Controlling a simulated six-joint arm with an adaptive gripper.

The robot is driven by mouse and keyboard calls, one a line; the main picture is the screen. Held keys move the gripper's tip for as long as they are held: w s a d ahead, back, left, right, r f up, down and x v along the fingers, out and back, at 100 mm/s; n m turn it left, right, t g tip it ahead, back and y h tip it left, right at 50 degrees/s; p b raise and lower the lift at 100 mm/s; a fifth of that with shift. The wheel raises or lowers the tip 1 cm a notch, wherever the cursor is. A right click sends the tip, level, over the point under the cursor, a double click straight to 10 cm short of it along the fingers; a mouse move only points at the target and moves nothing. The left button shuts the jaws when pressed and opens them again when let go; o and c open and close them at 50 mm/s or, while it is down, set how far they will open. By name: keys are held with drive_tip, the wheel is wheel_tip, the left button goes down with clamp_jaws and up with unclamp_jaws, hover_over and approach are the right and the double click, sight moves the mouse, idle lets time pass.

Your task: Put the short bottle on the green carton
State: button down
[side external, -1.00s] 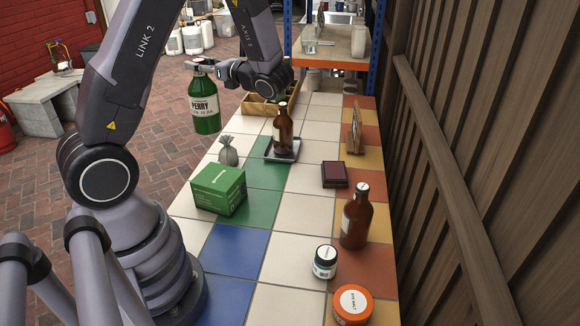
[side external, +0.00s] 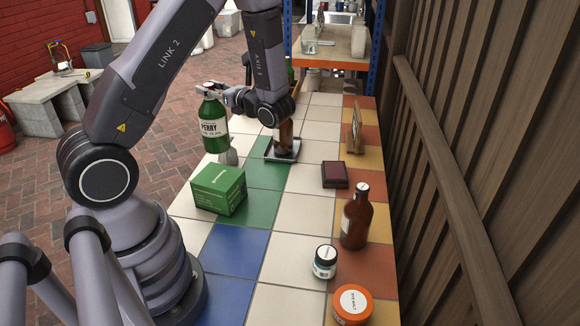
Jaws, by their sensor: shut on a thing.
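A short green bottle (side external: 215,128) with a cream PERRY label is held upright in the air. My gripper (side external: 210,90) is shut on its neck. The bottle's base is above and behind the green carton (side external: 218,189), apart from it in the picture. The carton stands on the tiled table towards its left edge, and its top looks bare.
A brown bottle (side external: 285,138) on a dark tray (side external: 290,153) is partly covered by my arm. Another brown bottle (side external: 356,220), a small jar (side external: 325,262) and an orange-lidded tub (side external: 352,304) stand front right.

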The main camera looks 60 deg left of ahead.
sight(213, 113)
drive_tip(key=shift+f, duration=3.2)
drive_tip(key=c, duration=0.8)
unclamp_jaws()
drive_tip(key=shift+f, duration=0.1)
drive_tip(key=v, duration=1.1)
drive_tip(key=s+d+r+n+t+h, duration=0.5)
drive_tip(key=s+r+n+h, duration=0.2)
drive_tip(key=r+h, duration=0.1)
drive_tip(key=s+d+r+n+t+h, duration=0.6)
drive_tip(key=s+r+n+h, duration=0.1)
drive_tip(key=r+h, duration=0.2)
drive_tip(key=shift+s+d+r, duration=0.15)
drive_tip(key=shift+s+r, duration=0.05)
drive_tip(key=shift+r, duration=0.3)
